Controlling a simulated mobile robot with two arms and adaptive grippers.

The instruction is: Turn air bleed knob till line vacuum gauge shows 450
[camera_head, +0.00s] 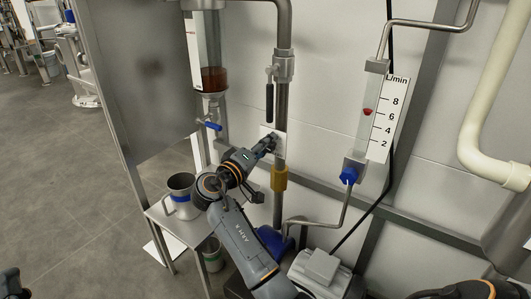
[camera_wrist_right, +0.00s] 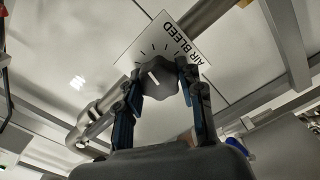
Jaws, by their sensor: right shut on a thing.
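The air bleed knob (camera_wrist_right: 158,80) is dark, with a pale pointer line, in front of a white plate (camera_wrist_right: 150,45) reading AIR BLEED with tick marks. My right gripper (camera_wrist_right: 160,92) is shut on the knob, one finger on each side. In the head view my right gripper (camera_head: 266,145) reaches the small white plate (camera_head: 279,143) on the vertical pipe and mostly hides the knob. No line vacuum gauge shows in either view, so its reading cannot be seen. My left gripper is not clearly in view.
Right of the pipe (camera_head: 281,105) stands a flow meter (camera_head: 367,112) marked L/min with a blue knob (camera_head: 348,176). A black-handled valve (camera_head: 269,98) is above the gripper. A metal jug (camera_head: 181,190) stands on a side table. A pump motor (camera_head: 318,270) sits below.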

